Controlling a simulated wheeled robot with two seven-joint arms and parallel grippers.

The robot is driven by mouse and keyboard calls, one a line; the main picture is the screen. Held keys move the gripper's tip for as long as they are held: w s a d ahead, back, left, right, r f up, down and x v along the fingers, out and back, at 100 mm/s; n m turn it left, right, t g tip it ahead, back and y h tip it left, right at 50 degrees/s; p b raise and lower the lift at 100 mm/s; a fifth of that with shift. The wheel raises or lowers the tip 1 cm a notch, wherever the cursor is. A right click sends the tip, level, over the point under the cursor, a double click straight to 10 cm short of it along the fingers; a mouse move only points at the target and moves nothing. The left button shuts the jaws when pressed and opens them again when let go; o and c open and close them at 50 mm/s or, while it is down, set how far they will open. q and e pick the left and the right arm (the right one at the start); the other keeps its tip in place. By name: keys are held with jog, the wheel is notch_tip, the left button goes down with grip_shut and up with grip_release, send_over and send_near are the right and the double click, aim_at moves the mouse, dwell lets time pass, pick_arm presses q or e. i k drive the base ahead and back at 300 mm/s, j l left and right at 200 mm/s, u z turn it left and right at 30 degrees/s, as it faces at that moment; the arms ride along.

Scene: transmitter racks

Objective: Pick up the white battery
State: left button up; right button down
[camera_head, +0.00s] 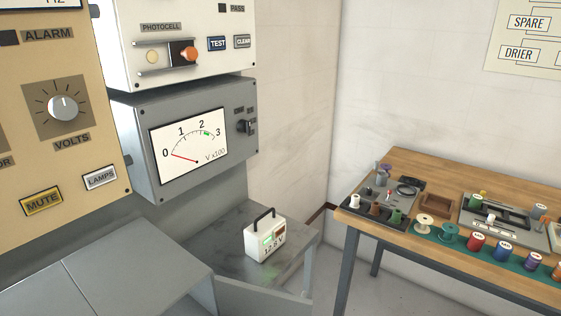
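The white battery (265,238) is a small box with a black carrying handle on top. Its front shows a lit green display and a reddish-brown patch, with "12.5 V" printed below. It stands upright on a grey metal shelf (217,246) under the voltmeter unit, near the middle of the view. Nothing is touching its handle. Neither of my grippers shows in the head view.
A grey voltmeter panel (186,137) juts out above and left of the battery. A grey cabinet top (120,275) is in front at left. A wooden table (440,172) with spools and trays stands at right, with a floor gap between.

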aim_at(261, 241)
jog(key=k+l, duration=0.25)
jog(key=l, duration=0.2)
jog(key=k+l, duration=0.3)
jog(key=l, duration=0.15)
jog(key=k+l+u, duration=0.1)
jog(key=k+l, duration=0.15)
jog(key=l, duration=0.2)
